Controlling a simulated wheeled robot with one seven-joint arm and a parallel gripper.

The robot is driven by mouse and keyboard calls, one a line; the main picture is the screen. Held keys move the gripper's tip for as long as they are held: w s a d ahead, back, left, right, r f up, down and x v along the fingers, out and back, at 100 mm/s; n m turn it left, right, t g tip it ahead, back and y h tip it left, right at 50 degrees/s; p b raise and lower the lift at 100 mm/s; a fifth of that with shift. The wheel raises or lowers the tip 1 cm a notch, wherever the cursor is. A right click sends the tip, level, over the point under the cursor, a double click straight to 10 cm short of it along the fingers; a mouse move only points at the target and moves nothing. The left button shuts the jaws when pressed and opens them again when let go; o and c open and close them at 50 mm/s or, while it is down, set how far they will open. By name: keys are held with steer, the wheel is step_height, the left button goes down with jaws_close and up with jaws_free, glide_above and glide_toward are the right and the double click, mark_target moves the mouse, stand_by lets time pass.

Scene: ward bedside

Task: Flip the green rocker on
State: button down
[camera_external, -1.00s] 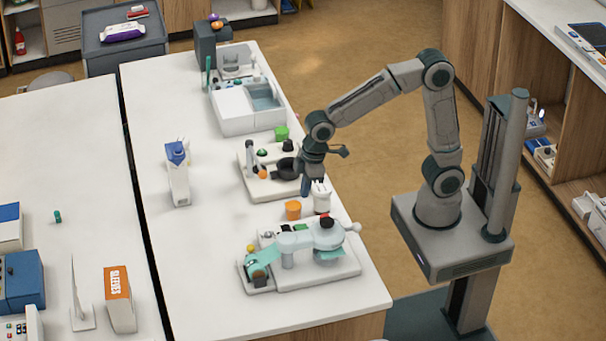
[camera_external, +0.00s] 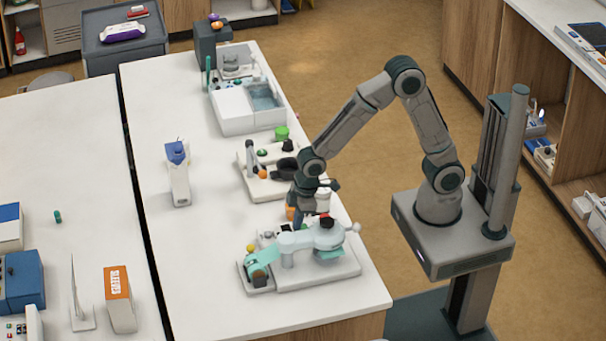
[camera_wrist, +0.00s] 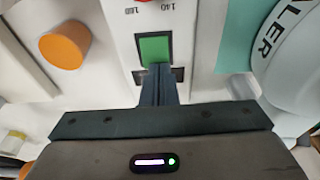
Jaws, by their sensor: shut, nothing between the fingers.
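The green rocker (camera_wrist: 154,48) is a green rectangle in a dark frame on a white panel, seen in the wrist view. Upside-down numbers are printed above it. My gripper (camera_wrist: 160,70) is shut and empty, with its fingertips at the rocker's near edge, over the lower part of the frame. I cannot tell whether they touch it or which way the rocker is tipped. In the external view my gripper (camera_external: 297,224) points down at the back of the white device (camera_external: 320,275) with a pale teal arm, and the rocker is hidden there.
A lettered white housing (camera_wrist: 293,60) and teal strip (camera_wrist: 234,35) lie close on the right. In the external view another white-based device (camera_external: 262,185) stands behind.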

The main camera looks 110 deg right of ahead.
steer(key=shift+w+f+g+p, duration=0.2)
steer(key=shift+f+g+p, duration=0.1)
steer(key=shift+g, duration=0.1)
steer(key=shift+s, duration=0.2)
steer(key=shift+s+r, duration=0.2)
steer(key=shift+s, duration=0.5)
steer(key=shift+r, duration=0.1)
steer(key=shift+r, duration=0.3)
step_height(320, 180, up, 13)
steer(key=s, duration=0.2)
steer(key=shift+s+p, duration=0.3)
steer(key=shift+p, duration=0.15)
